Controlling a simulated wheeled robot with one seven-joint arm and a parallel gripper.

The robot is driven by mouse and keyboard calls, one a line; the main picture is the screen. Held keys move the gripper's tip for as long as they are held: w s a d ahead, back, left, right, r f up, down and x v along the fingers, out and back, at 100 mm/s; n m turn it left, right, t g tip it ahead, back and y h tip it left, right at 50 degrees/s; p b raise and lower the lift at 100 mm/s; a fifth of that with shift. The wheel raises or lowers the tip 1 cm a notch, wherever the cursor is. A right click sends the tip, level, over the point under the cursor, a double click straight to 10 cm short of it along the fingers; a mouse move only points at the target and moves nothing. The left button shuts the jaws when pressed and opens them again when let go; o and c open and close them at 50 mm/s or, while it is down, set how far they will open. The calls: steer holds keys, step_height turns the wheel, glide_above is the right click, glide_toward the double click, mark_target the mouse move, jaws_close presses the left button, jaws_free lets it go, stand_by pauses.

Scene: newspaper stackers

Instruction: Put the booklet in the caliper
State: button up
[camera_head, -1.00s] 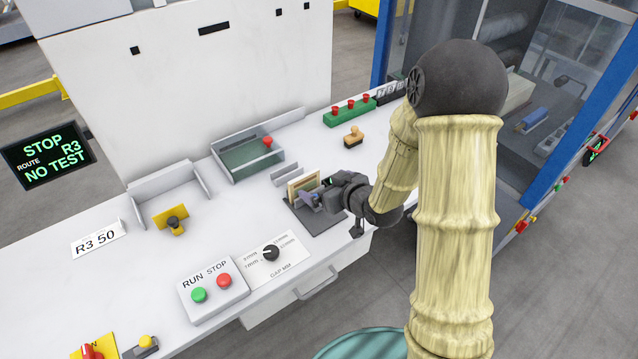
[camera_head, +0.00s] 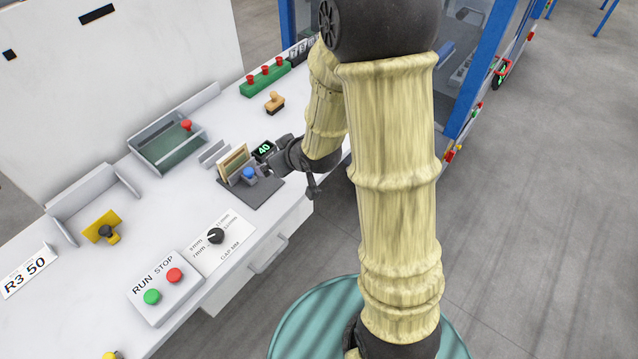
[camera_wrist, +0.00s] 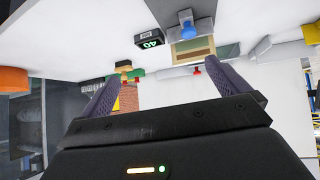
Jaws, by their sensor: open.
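The caliper is a small dark-grey device on a plate (camera_head: 262,193) with a blue knob (camera_head: 249,173) and a black display (camera_head: 263,150) reading a green 40. A thin cream and tan booklet (camera_head: 233,160) stands upright at the caliper, behind the blue knob. How far it sits between the jaws cannot be told. In the wrist view, the picture is upside down, and the display (camera_wrist: 148,40), blue knob (camera_wrist: 187,24) and booklet (camera_wrist: 192,48) show beyond my fingers. My gripper (camera_wrist: 154,86) is open and empty, its fingers wide apart, just right of the caliper in the head view.
Floor is free to the right.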

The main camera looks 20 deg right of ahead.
steer(key=s+d+r+m+g+h, duration=0.1)
steer(key=s+d+r+m+g, duration=0.1)
steer(key=s, duration=0.6)
steer(key=s+d+r+m+g+h, duration=0.1)
steer(key=s+d+m+g+h, duration=0.1)
steer(key=s, duration=0.5)
steer(key=shift+s+d+r+m+g, duration=0.4)
steer(key=shift+d+m+g, duration=0.1)
steer(key=shift+d+g, duration=0.6)
